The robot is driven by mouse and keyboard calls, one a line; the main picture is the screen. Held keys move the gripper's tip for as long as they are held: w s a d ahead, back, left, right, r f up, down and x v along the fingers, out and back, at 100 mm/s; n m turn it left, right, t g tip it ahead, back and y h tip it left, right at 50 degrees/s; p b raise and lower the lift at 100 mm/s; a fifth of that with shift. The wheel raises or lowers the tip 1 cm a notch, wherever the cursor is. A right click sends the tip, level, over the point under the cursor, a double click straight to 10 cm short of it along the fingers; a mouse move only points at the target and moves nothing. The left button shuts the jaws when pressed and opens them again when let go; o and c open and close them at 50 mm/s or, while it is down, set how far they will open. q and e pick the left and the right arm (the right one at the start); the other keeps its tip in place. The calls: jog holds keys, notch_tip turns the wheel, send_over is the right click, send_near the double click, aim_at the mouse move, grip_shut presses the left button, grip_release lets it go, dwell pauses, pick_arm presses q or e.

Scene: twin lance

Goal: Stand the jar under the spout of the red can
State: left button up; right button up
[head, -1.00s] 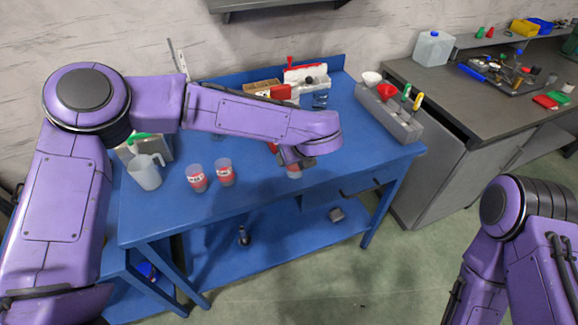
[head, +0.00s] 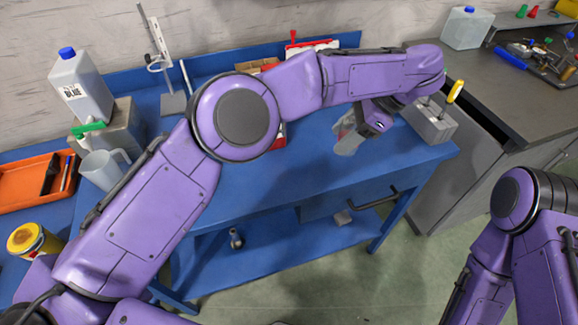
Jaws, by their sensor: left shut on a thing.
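My left gripper (head: 376,118) is shut on a clear, greyish vessel, which looks like the jar (head: 347,140). It holds the jar tilted over the right part of the blue bench, and the gripper and wrist cover part of it. A red and white thing (head: 279,138), probably part of the red can, shows just right of my left elbow. My arm hides most of it, and its spout cannot be made out. The jar is to the right of this red thing, apart from it. My right gripper is out of view; only its arm shows at the lower right.
A grey tool caddy (head: 432,122) stands right of the jar. At left are a white jug with a blue cap (head: 80,88), a clear measuring jug (head: 101,171), an orange tray (head: 30,185) and a yellow tin (head: 34,241). The bench front (head: 300,185) is clear.

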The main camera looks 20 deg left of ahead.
pick_arm(q)
jog(key=shift+s+a+f, duration=0.15)
jog(key=shift+a+f, duration=0.1)
jog(key=shift+f, duration=0.05)
jog(key=s+a+f+p, duration=0.1)
jog(key=a+f, duration=0.1)
jog(key=a, duration=0.2)
jog(key=a+f, duration=0.2)
jog(key=a, duration=0.2)
jog(key=s+a+f+p, duration=0.1)
jog(key=a+f, duration=0.2)
jog(key=a, duration=0.2)
jog(key=shift+s+p, duration=0.35)
jog(key=shift+a+f, duration=0.2)
jog(key=shift+f, duration=0.15)
jog(key=o, duration=1)
jog(key=shift+d+r, duration=0.1)
jog(key=b+v, duration=0.2)
jog(key=v, duration=1)
